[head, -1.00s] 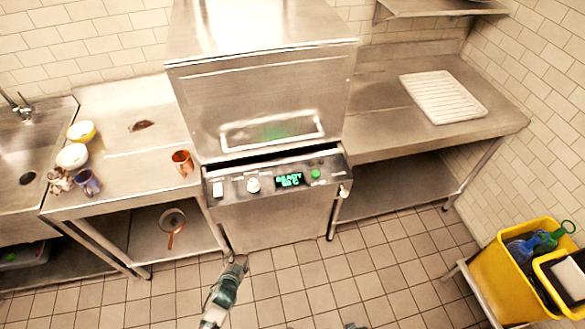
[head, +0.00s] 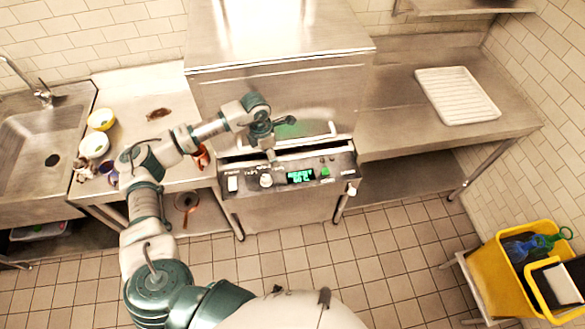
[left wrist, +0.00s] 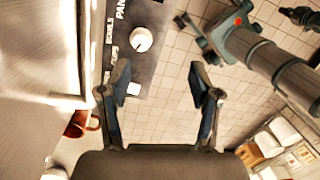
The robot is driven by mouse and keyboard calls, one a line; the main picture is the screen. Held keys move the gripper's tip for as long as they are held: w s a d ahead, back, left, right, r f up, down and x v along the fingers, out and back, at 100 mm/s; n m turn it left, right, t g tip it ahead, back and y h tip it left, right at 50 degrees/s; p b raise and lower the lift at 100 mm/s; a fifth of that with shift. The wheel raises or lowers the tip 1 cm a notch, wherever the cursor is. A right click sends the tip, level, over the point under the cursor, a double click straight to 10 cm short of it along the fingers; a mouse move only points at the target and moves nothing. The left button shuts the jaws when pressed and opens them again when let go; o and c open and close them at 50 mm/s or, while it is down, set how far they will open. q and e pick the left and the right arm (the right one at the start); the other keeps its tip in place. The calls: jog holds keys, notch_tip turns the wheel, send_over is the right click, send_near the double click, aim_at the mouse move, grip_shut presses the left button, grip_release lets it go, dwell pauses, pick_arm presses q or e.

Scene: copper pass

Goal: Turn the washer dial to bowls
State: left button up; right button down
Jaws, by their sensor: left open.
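The washer (head: 290,215) stands in the middle of the head view with a dark control panel (head: 340,166) on its front. The white round dial (head: 266,180) sits on the panel, left of the lit green display. In the left wrist view the dial (left wrist: 141,39) shows beside printed labels, including BOWLS and CUPS. Which label its pointer faces is too small to tell. My left gripper (head: 272,153) is above the panel near the dial. Its two fingers (left wrist: 158,82) are apart and empty, with the dial beyond them, not touched.
A white switch (head: 232,184) and a green button (head: 325,171) flank the dial and display. A copper mug (head: 202,158) stands on the left counter, close to my left arm. Bowls (head: 95,145) stand farther left. A yellow bucket (head: 500,285) is at the right.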

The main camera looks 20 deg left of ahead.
aim_at(266, 177)
pick_arm(q)
jog(key=shift+y, duration=0.7)
jog(key=a+f+p, duration=0.1)
jog(key=f, duration=0.4)
jog(key=a+f+p, duration=0.1)
jog(key=f, duration=0.4)
jog(key=a+f+p, duration=0.1)
jog(key=f, duration=0.5)
jog(key=shift+w+a, duration=0.1)
jog(key=shift+w, duration=0.1)
pick_arm(e)
jog(key=r, duration=0.3)
jog(key=shift+s, duration=0.4)
pick_arm(q)
jog(key=c, duration=1.1)
pick_arm(e)
jog(key=shift+f, duration=0.1)
